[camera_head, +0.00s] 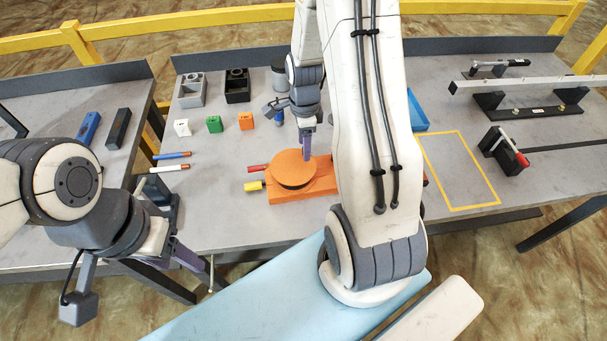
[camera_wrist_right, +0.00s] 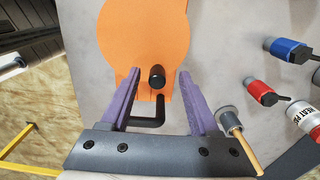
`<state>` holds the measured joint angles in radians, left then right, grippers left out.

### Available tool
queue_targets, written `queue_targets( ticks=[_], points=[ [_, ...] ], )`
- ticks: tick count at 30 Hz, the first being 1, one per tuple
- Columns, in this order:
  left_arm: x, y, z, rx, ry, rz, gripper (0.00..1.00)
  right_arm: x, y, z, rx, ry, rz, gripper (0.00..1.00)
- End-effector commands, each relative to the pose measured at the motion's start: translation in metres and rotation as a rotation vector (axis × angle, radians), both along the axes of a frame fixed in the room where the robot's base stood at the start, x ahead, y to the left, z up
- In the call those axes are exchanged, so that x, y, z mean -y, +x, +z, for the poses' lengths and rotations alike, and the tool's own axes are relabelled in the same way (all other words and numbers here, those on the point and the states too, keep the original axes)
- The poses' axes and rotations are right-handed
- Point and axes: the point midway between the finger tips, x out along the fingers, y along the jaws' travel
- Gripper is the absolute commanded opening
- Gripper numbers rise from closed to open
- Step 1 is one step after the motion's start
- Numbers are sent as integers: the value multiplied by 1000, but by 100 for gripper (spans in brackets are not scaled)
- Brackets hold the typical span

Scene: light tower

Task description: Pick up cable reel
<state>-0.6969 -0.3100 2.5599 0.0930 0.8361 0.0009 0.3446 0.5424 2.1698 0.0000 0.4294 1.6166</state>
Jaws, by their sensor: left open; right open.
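The cable reel (camera_head: 290,169) looks to be the orange round disc on an orange base, lying on the middle table. In the right wrist view the orange disc (camera_wrist_right: 145,32) lies ahead of the fingers. A black knob (camera_wrist_right: 156,77) and a bent black rod (camera_wrist_right: 148,122) stand out at its near end. My right gripper (camera_head: 307,150) is over the reel, pointing down. Its two purple fingers (camera_wrist_right: 158,82) are open, one on each side of the knob, with gaps visible. My left gripper (camera_head: 194,260) is open and empty by the table's front edge. My right arm hides the area right of the reel.
Small red (camera_head: 257,168) and yellow (camera_head: 253,186) pieces lie left of the reel. Grey (camera_head: 190,92) and black (camera_head: 237,86) holders stand at the back. A yellow outlined area (camera_head: 459,169) at right is empty.

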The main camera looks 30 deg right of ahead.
Motion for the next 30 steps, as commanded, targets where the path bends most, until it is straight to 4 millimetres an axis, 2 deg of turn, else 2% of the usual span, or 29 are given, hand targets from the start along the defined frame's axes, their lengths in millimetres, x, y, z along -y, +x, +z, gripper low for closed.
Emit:
queue_targets(
  ticks=[4,11,14,16,30],
  points=[
    [0,0,3,0,0,0,57,1,-1,-13,-2,1,-3,62],
    [0,0,2,0,0,0,57,2,-1,-14,0,0,-3,62],
    [0,0,2,0,0,0,57,1,-1,-14,0,0,-2,28],
    [0,0,2,0,0,0,57,1,-1,-14,0,0,-2,1],
    [0,0,2,0,0,0,57,1,0,-14,3,-1,-1,0]
  ],
)
